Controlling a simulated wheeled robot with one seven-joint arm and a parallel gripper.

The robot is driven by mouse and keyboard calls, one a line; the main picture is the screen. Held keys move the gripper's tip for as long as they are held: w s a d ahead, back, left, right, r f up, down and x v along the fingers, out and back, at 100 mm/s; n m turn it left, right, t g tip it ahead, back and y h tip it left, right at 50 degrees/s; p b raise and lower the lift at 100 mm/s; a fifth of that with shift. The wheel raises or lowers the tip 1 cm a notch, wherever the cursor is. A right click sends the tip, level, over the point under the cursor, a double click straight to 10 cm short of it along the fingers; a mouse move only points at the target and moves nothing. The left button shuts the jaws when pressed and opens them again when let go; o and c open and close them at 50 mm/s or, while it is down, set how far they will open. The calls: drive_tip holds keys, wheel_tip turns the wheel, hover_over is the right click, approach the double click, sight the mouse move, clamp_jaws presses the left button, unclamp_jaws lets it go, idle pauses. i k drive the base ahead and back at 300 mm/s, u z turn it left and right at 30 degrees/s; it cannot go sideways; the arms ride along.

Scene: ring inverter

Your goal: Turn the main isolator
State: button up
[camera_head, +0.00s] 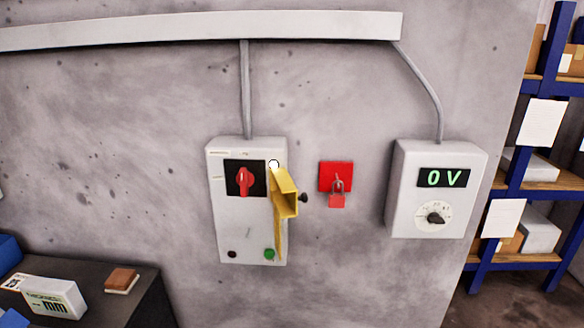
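The main isolator appears to be the red rotary handle (244,181) on a black square plate, on the front of a grey-white box (237,230) on the wall. The handle looks roughly upright. A yellow box-shaped piece (286,194) with a long yellow edge juts out at the box's right side, beside the handle and not over it. It looks like a cover swung open, but I cannot be sure. A black knob (303,197) shows at its right. My gripper is not in view.
The box has a white lamp (273,164), a dark button (232,254) and a green button (269,254). A red padlock (337,198) hangs on a red plate. A meter box (437,220) reads 0 V. A dark bench (142,295) stands lower left, shelving (541,88) right.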

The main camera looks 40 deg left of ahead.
sight(245, 179)
drive_tip(key=i, duration=0.45)
drive_tip(key=u, duration=3.3)
